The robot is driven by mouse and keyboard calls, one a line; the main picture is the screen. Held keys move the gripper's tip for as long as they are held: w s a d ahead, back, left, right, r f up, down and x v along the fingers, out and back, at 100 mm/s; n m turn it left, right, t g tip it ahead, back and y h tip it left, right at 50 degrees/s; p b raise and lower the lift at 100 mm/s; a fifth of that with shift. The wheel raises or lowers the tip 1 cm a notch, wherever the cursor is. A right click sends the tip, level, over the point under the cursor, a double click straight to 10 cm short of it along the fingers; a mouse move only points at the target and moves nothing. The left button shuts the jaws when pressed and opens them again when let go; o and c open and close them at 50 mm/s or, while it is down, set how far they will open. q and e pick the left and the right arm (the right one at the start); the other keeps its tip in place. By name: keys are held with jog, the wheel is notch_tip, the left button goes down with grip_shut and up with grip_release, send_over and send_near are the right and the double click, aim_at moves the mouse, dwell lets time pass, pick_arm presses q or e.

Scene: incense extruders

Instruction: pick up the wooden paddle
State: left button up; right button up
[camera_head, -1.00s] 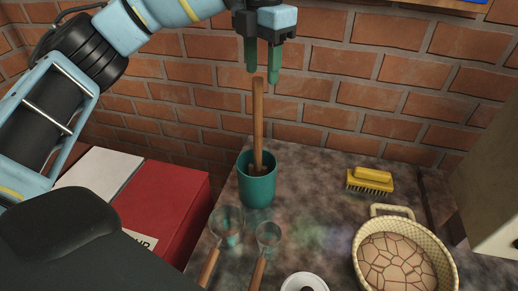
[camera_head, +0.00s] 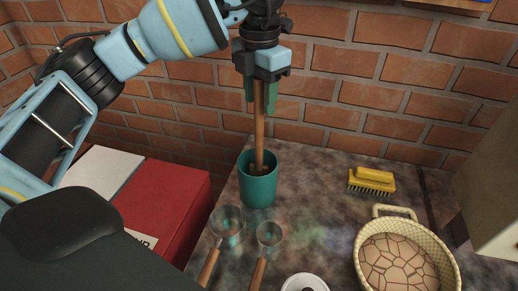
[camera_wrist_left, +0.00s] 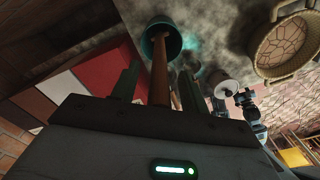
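The wooden paddle (camera_head: 259,134) stands nearly upright in a teal cup (camera_head: 258,187) on the stone counter. My left gripper (camera_head: 261,102) is above the cup, pointing down, with its green fingers on either side of the paddle's upper end. In the left wrist view the paddle (camera_wrist_left: 160,75) runs from the teal cup (camera_wrist_left: 163,38) up between the two fingers, with a gap visible on both sides, so the gripper looks open around it. The paddle's top is hidden behind the gripper body. My right gripper is not in view.
Two glass-bowled, wooden-handled tools (camera_head: 228,222) lie before the cup. A yellow brush (camera_head: 371,181) and a wicker basket (camera_head: 448,262) with a patterned round item are to the right. A red box (camera_head: 178,192) stands left. A brick wall (camera_head: 330,70) is close behind.

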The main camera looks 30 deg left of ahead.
pick_arm(q)
grip_shut()
jog(key=shift+r, duration=0.15)
jog(key=shift+r, duration=0.6)
notch_tip(320, 180, up, 17)
jog(key=p, duration=0.3)
jog(key=shift+f+p, duration=0.2)
jog(key=shift+p, duration=0.1)
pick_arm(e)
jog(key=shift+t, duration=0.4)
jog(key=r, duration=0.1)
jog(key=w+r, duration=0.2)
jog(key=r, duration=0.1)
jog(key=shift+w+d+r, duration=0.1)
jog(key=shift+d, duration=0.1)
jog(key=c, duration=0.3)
